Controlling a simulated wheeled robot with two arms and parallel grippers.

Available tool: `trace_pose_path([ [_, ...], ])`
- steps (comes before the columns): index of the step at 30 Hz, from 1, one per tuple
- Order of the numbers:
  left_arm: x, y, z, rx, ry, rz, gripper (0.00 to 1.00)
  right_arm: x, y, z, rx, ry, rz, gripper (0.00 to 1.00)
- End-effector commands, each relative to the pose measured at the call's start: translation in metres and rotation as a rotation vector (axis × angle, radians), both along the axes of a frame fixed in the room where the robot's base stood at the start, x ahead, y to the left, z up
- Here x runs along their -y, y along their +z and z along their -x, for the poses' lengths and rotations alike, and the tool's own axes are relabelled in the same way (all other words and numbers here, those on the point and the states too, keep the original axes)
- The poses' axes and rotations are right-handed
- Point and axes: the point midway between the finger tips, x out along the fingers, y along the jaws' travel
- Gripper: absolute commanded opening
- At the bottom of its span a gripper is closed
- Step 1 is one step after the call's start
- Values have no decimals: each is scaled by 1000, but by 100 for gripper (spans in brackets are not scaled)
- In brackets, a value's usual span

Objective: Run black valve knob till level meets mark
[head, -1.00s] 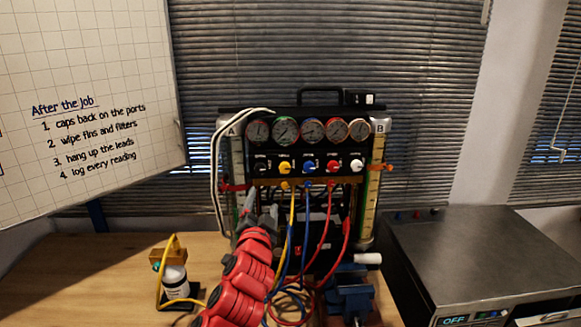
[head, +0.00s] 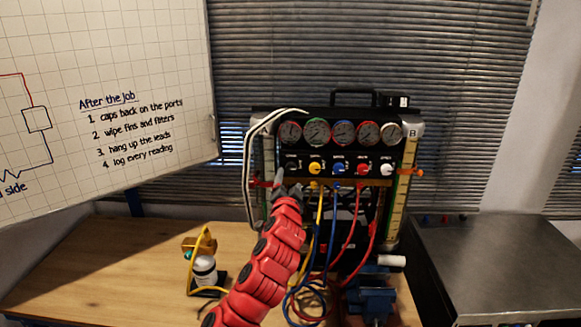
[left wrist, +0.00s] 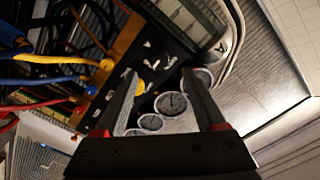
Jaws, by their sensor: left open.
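The gauge rig (head: 325,147) stands on the bench with a row of dials above coloured knobs. The black valve knob (head: 291,164) is leftmost in the row; it also shows in the left wrist view (left wrist: 158,61), dark against the dark panel. My left gripper (head: 286,184) is open, just below the black knob. In the left wrist view its fingers (left wrist: 159,76) spread in front of the panel, apart from the knob. Sight tube A (head: 268,155) is left of the knobs, with a red clamp (head: 258,183) beside it. Its liquid level is too small to read.
Tube B (head: 403,190) with an orange clamp (head: 418,171) is on the right. Yellow, blue and red hoses (head: 370,230) hang below the knobs. The bench's left side (head: 110,265) is clear.

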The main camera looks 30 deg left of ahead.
Motion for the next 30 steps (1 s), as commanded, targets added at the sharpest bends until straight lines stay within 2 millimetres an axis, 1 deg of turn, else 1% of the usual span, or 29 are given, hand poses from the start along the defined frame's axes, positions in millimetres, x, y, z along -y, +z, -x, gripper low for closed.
trace_pose_path([
  [1, -4, 2, -6, -3, 2, 4, 72, 0, 6, 0, 0, 0, 0, 0],
  [9, -21, 1, -36, -3, 1, 5, 72, 0, 20, 0, 0, 0, 0, 0],
  [15, -32, 2, -52, 0, 2, 5, 72, 0, 28, 0, 0, 0, 0, 0],
  [21, -36, 1, -60, 0, 0, 0, 72, 0, 31, 0, 0, 0, 0, 0],
  [30, -37, -1, -61, -1, -1, 0, 72, 0, 31, 0, 0, 0, 0, 0],
])
